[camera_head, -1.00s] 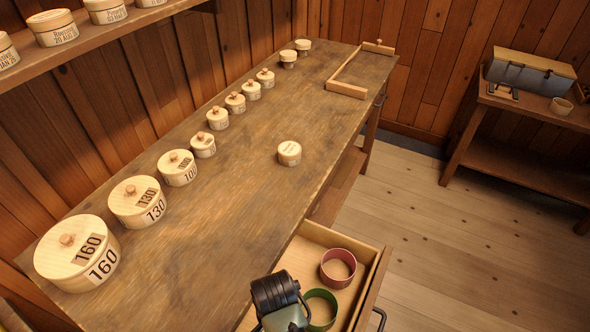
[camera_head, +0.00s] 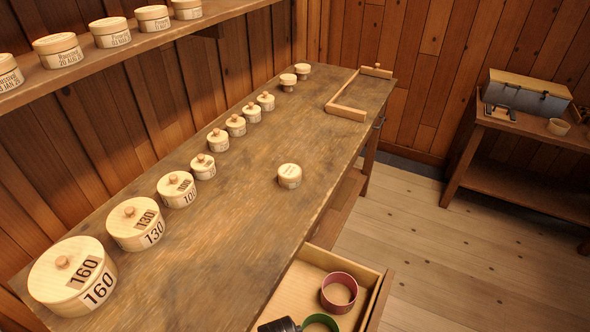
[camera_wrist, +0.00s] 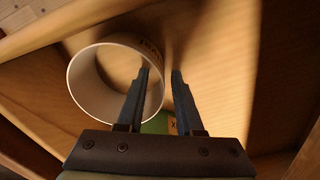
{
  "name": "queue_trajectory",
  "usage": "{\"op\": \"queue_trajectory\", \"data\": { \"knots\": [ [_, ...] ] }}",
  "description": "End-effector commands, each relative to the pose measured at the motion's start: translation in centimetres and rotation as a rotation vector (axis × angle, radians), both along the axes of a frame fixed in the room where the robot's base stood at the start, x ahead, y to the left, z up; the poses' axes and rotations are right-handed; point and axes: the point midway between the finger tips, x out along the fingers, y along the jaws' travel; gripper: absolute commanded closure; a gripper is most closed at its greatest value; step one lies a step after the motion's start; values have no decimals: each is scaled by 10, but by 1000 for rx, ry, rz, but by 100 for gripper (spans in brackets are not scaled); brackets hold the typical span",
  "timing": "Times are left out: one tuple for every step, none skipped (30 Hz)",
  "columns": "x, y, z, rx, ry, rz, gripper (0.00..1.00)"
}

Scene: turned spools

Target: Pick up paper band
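In the wrist view a pale, cream-white paper band (camera_wrist: 84,101) stands as an open ring in a wooden drawer, with dark print on its wall at the upper right. My gripper (camera_wrist: 161,72) is open. Its left finger overlaps the ring's opening and its right finger is just outside, with part of the band's right wall showing between them. I cannot tell whether either finger touches it. In the head view only a dark part of my gripper shows at the bottom edge, and the pale band is not visible there.
The open drawer (camera_head: 374,301) holds a red band (camera_head: 339,292) and a green band (camera_head: 321,322). A green piece (camera_wrist: 158,124) shows under my fingers. The bench (camera_head: 237,218) carries a row of lidded round boxes along its back and one small box (camera_head: 289,176) near its middle.

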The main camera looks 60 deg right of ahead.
Motion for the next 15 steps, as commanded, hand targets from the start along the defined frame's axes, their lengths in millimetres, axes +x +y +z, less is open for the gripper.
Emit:
{"op": "queue_trajectory", "data": {
  "knots": [
    [0,0,0,0,0,0,76],
    [0,0,0,0,0,0,81],
    [0,0,0,0,0,0,88],
    [0,0,0,0,0,0,94],
    [0,0,0,0,0,0,99],
    [0,0,0,0,0,0,100],
    [0,0,0,0,0,0,100],
    [0,0,0,0,0,0,100],
    [0,0,0,0,0,0,100],
    [0,0,0,0,0,0,100],
    [0,0,0,0,0,0,100],
    [0,0,0,0,0,0,100],
    [0,0,0,0,0,0,100],
    [0,0,0,0,0,0,100],
    [0,0,0,0,0,0,100]
  ]
}}
